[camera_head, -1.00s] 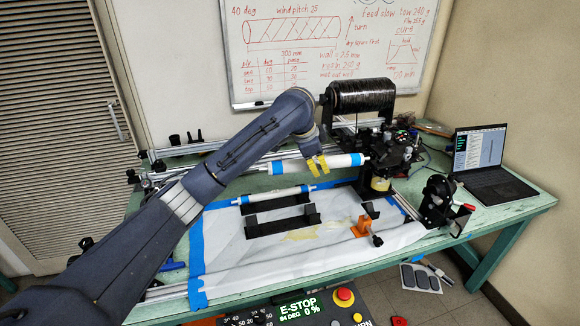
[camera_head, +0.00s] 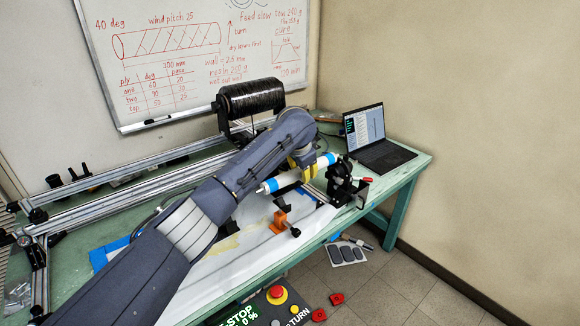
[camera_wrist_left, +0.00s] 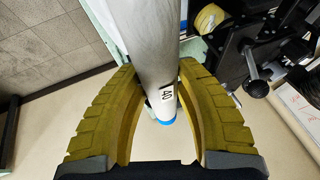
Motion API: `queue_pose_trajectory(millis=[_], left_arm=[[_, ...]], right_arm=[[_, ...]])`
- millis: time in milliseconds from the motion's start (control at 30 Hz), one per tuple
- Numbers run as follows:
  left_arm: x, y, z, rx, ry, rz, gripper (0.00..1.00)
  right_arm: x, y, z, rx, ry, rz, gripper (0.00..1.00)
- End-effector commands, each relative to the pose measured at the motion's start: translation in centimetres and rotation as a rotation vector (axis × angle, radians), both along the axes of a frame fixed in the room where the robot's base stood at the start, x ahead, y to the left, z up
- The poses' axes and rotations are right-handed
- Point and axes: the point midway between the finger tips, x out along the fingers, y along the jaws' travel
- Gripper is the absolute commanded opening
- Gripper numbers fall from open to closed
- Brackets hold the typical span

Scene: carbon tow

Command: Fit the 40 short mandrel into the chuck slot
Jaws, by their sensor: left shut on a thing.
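My left gripper (camera_head: 303,169) is shut on a white mandrel (camera_head: 281,182) with blue bands near its ends, held above the bench. In the left wrist view the mandrel (camera_wrist_left: 155,45) lies between the yellow fingers of the gripper (camera_wrist_left: 158,75) and bears the mark 40. The black chuck (camera_head: 342,183) stands on the bench's right side. The mandrel's right end is close to the chuck and above it in the picture; I cannot tell whether they touch. The chuck slot is too small to make out. My right gripper is not in view.
An orange stand (camera_head: 280,221) sits on the white sheet below the mandrel. A black tow spool (camera_head: 250,98) is behind my arm. A laptop (camera_head: 372,140) stands at the back right. In the left wrist view a black part with a knob (camera_wrist_left: 257,85) is right of the mandrel.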

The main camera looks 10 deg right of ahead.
Motion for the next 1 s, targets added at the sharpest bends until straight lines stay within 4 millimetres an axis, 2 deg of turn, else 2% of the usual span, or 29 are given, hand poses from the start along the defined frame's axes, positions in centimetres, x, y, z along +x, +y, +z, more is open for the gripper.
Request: queue_pose_trajectory(millis=[167, 700, 1000], left_arm=[[1.0, 0.5, -0.3, -0.001, -0.002, 0.023, 0.00], [1.0, 0.4, -0.3, -0.003, -0.001, 0.019, 0.00], [1.0, 0.4, -2.3, -0.001, 0.001, 0.019, 0.00]], right_arm=[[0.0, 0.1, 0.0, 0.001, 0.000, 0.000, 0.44], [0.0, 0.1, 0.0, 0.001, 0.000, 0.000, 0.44], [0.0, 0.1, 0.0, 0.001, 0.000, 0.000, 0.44]])
